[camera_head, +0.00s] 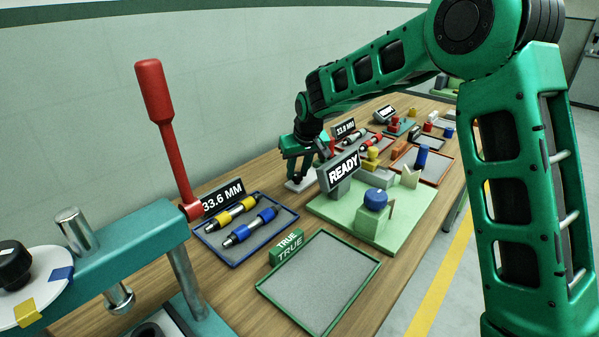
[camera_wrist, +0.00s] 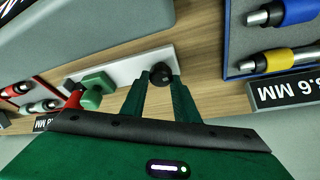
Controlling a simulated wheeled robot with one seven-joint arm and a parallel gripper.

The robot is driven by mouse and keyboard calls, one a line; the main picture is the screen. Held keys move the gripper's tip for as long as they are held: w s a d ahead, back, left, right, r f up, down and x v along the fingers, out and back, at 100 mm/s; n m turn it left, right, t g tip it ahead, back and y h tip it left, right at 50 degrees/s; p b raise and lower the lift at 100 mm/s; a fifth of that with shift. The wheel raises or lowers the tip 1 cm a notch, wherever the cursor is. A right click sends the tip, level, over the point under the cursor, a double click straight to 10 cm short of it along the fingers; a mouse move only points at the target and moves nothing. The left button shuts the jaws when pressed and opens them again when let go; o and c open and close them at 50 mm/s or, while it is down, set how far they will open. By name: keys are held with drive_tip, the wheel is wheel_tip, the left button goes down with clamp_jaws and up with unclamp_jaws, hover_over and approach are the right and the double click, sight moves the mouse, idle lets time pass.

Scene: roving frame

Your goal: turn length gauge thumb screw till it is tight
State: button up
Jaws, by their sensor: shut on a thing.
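The length gauge (camera_wrist: 125,65) is a pale grey bar lying on the wooden table in the wrist view. A green block (camera_wrist: 97,88) sits on it with a red piece (camera_wrist: 73,98) beside it. The thumb screw (camera_wrist: 161,73) is a small round black knob at the bar's end nearer the blue tray. My gripper (camera_wrist: 163,82) is shut on this knob, one finger on each side. In the head view my gripper (camera_head: 296,178) reaches down over the gauge's pale base (camera_head: 300,186), behind the READY sign; the screw is hidden there. I cannot tell how tight it is.
A blue-rimmed tray (camera_head: 228,255) with yellow and blue plug gauges stands close by. A light green fixture (camera_head: 325,207) carries a READY sign (camera_head: 343,171). A green-rimmed tray (camera_head: 318,285) is empty. A lever press (camera_head: 130,240) with a red handle stands front left.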

drive_tip(key=shift+o, duration=0.2)
drive_tip(key=shift+w+r+m, duration=0.15)
drive_tip(key=shift+w+m, duration=0.05)
drive_tip(key=shift+m, duration=0.5)
drive_tip(key=shift+h, duration=0.3)
drive_tip(key=shift+c, duration=0.2)
drive_tip(key=o, duration=1)
drive_tip(key=shift+s, duration=0.1)
drive_tip(key=shift+o, duration=0.3)
drive_tip(key=v, duration=1)
drive_tip(key=shift+s+r, duration=0.2)
